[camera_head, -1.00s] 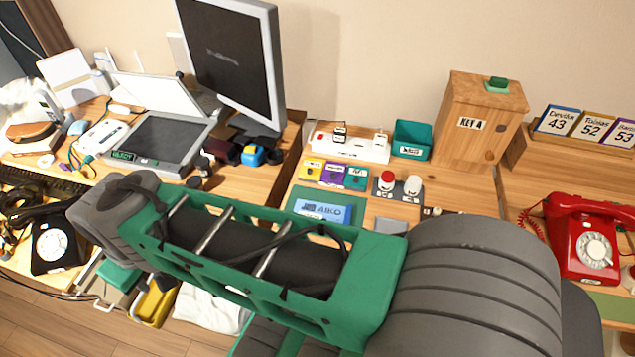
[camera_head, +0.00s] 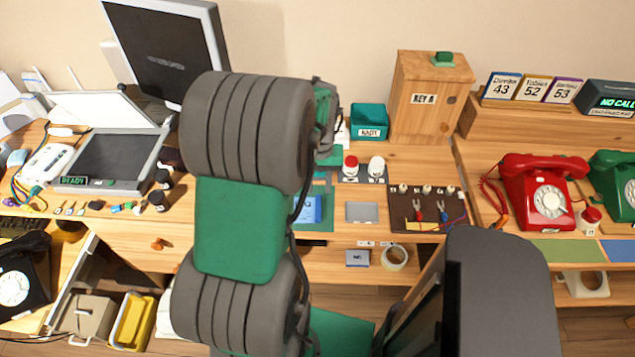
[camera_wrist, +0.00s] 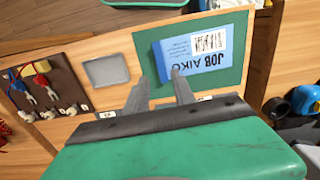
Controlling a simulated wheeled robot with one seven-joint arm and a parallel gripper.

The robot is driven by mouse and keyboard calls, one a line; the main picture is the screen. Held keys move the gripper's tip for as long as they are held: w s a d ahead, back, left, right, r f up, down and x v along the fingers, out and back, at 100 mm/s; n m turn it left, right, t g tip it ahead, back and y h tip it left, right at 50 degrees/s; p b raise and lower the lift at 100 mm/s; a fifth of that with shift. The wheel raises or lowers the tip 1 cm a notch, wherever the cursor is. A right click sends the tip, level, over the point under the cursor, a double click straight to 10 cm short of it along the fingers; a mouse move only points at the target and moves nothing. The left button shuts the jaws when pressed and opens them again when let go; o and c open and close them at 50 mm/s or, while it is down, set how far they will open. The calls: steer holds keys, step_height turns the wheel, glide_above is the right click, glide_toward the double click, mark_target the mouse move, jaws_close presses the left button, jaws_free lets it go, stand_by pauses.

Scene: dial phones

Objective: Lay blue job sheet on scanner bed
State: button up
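The blue job sheet (camera_wrist: 200,50), lettered JOB AIKO, lies on a green mat (camera_wrist: 233,75) in the wrist view. In the head view only part of the blue sheet (camera_head: 312,212) shows beside my arm. My gripper (camera_wrist: 160,76) is open and empty, its two fingers apart. The fingers point toward the sheet, and one fingertip overlaps its near edge in the picture; I cannot tell the height between them. In the head view my arm hides the gripper's fingers. The scanner (camera_head: 112,160) stands at the left with its lid raised, its dark bed bare and a READY display at its front.
A grey plate (camera_head: 362,212) and a brown board (camera_head: 428,210) with clips and wires lie right of the mat. A monitor (camera_head: 165,50) stands behind the scanner. Small stamps (camera_head: 160,190) stand at the scanner's right. A red telephone (camera_head: 545,195) is at the right.

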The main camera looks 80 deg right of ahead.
mark_target(318, 207)
step_height(318, 207, down, 9)
steer(key=b, duration=0.6)
steer(key=shift+r, duration=0.1)
jaws_close()
steer(key=shift+a, duration=0.1)
stand_by(0.3)
steer(key=shift+r+p, duration=1.95)
steer(key=shift+r, duration=0.55)
steer(key=shift+w, duration=0.1)
